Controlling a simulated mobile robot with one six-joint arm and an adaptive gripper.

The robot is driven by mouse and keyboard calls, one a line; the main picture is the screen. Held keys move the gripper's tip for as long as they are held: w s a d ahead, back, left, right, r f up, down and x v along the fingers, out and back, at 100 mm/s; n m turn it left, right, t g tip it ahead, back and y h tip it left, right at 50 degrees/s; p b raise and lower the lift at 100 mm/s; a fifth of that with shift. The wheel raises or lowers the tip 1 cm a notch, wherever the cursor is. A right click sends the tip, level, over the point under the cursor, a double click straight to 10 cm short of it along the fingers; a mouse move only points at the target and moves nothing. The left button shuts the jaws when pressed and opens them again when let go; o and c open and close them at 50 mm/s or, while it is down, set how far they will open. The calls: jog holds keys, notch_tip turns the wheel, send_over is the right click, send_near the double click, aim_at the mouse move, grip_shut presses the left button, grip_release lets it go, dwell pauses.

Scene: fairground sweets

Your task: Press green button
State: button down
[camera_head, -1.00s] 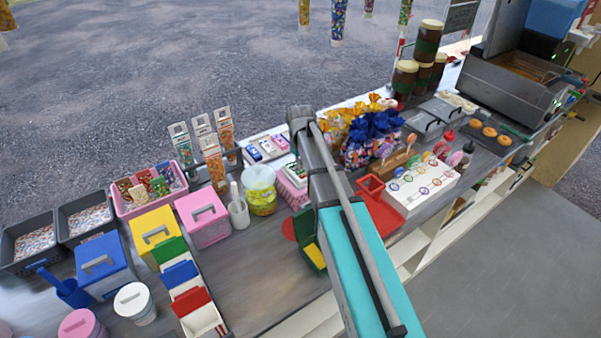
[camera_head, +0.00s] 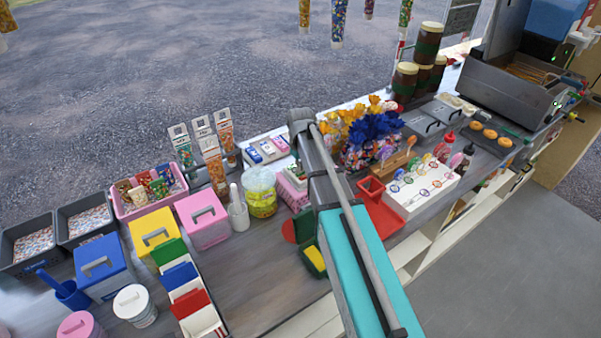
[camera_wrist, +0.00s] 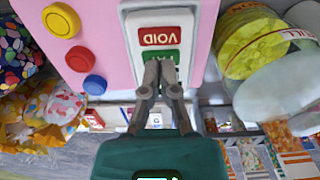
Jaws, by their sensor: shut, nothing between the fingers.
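The green button (camera_wrist: 143,57) shows in the wrist view. It sits below a red button marked VOID (camera_wrist: 167,36) on a white panel (camera_wrist: 196,42). The panel is on a pink box (camera_wrist: 105,28), and its lettering looks upside down. My gripper (camera_wrist: 160,66) is shut and empty. Its fingertips overlap the lower part of the green button and hide part of its label. I cannot tell whether they touch it. In the head view the pink box (camera_head: 293,193) is partly behind my arm, and the fingers and the green button are hidden.
Yellow (camera_wrist: 61,20), red (camera_wrist: 80,58) and blue (camera_wrist: 95,84) round knobs sit on the pink box. A tub with yellow sweets (camera_head: 262,203) stands beside it in the head view. Wrapped sweets (camera_head: 368,135) stand on the other side. Some counter (camera_head: 265,270) in front is bare.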

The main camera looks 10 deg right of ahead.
aim_at(301, 174)
jog(key=shift+r+p, duration=3.45)
jog(key=shift+r, duration=0.25)
jog(key=shift+s, duration=0.15)
jog(key=shift+s+f, duration=0.15)
jog(key=shift+s, duration=0.2)
jog(key=s+f+m+b, duration=0.2)
jog(key=s+m+b, duration=0.1)
jog(key=s, duration=1.7)
jog(key=shift+s+d+f+m, duration=0.25)
jog(key=shift+d+f+m, duration=0.15)
jog(key=shift+m, duration=0.4)
jog(key=shift+d, duration=0.1)
